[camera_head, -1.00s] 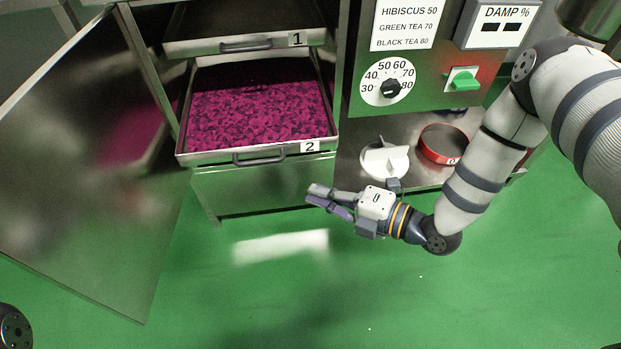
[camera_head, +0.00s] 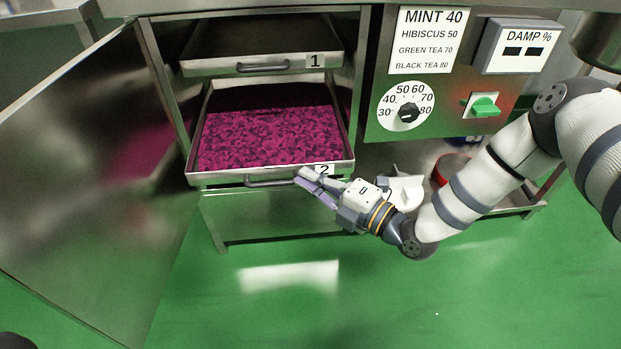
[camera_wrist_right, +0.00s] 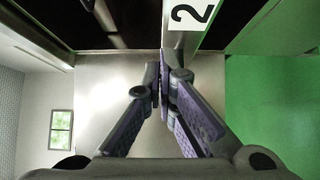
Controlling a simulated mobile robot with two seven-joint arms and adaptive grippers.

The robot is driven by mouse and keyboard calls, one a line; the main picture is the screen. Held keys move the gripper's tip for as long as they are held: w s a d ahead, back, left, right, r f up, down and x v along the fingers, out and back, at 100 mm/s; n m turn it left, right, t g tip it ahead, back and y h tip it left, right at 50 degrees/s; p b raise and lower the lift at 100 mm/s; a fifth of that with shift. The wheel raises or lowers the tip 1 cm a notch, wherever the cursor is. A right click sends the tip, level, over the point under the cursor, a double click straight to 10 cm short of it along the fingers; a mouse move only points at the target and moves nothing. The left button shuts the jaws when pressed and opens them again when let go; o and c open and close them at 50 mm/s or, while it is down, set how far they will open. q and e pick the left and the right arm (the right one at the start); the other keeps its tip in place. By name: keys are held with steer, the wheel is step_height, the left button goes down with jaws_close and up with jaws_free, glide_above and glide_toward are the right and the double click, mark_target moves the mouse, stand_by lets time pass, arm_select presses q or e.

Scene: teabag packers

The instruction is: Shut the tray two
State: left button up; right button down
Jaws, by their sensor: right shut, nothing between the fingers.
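Tray 2 (camera_head: 215,177) is pulled out of the cabinet and holds a layer of dark pink, petal-like material. Its front carries a grey handle (camera_head: 268,183) and a white "2" label at the right end. My right gripper (camera_head: 304,177) is shut and empty, with its fingertips at the tray's front near the label and the handle's right end. In the right wrist view, the shut fingers (camera_wrist_right: 160,72) point at the tray front, just beside the "2" label (camera_wrist_right: 190,14). I cannot tell whether they touch it. My left gripper is not in view.
Tray 1 (camera_head: 252,65) sits above tray 2. The cabinet door (camera_head: 80,180) stands wide open at the left. A control panel with a dial (camera_head: 407,108) and a green switch (camera_head: 484,105) is at the right. A red round container (camera_head: 440,172) is partly hidden behind my arm. The green floor in front is clear.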

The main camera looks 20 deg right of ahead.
mark_target(304, 148)
steer(key=shift+w, duration=0.2)
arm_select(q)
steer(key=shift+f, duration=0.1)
arm_select(e)
steer(key=shift+w+d, duration=0.1)
steer(key=w+d+b, duration=0.1)
steer(key=w, duration=0.3)
steer(key=w+d+b, duration=0.1)
steer(key=w+b, duration=0.1)
steer(key=w, duration=0.2)
steer(key=w+d+b, duration=0.1)
steer(key=w, duration=0.3)
steer(key=shift+d+f, duration=0.15)
steer(key=shift+d, duration=0.1)
steer(key=shift+w+r, duration=0.2)
steer(key=shift+w, duration=0.1)
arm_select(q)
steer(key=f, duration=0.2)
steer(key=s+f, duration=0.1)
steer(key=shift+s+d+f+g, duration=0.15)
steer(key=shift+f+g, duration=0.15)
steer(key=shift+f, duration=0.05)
arm_select(e)
steer(key=shift+s, duration=0.1)
